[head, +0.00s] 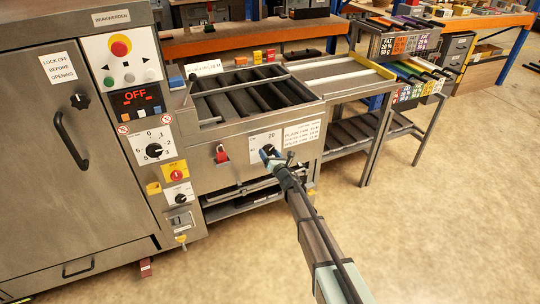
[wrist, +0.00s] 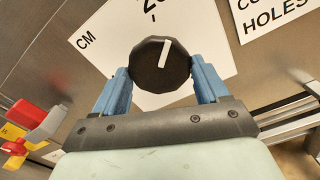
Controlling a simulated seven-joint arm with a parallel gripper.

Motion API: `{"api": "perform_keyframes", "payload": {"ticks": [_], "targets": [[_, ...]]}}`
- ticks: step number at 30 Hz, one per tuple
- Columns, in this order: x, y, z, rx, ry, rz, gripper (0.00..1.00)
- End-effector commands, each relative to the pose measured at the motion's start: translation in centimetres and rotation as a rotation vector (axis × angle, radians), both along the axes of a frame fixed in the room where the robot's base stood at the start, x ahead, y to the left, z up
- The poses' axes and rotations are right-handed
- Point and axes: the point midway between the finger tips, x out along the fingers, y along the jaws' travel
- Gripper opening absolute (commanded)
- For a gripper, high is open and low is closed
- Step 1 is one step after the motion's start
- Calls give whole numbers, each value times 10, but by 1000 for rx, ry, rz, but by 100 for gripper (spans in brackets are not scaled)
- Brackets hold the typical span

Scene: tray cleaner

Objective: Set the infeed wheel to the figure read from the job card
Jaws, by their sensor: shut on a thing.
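The infeed wheel (wrist: 160,66) is a black faceted knob on a white dial plate (wrist: 105,40) marked CM. Its white pointer line points up and slightly right in the wrist view. A partly cut-off figure starting with 2 and a short tick stand above the knob; the head view shows 20 on the plate (head: 258,139). My gripper (wrist: 160,84) has its blue fingers shut on the knob's two sides. In the head view my gripper (head: 268,153) hides most of the knob.
A red-and-yellow switch (wrist: 30,125) is left of my gripper in the wrist view. A red handle (head: 221,154) is left of the dial. The grey cabinet (head: 60,200) shows OFF on its display (head: 138,98). The floor at the right is clear.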

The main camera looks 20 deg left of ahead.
Motion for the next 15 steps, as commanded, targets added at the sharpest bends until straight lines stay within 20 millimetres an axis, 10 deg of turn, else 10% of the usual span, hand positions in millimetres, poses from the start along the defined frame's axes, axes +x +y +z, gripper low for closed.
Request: {"api": "perform_keyframes", "payload": {"ticks": [15], "targets": [[-1, 1, 1, 348, 349, -2, 43]]}}
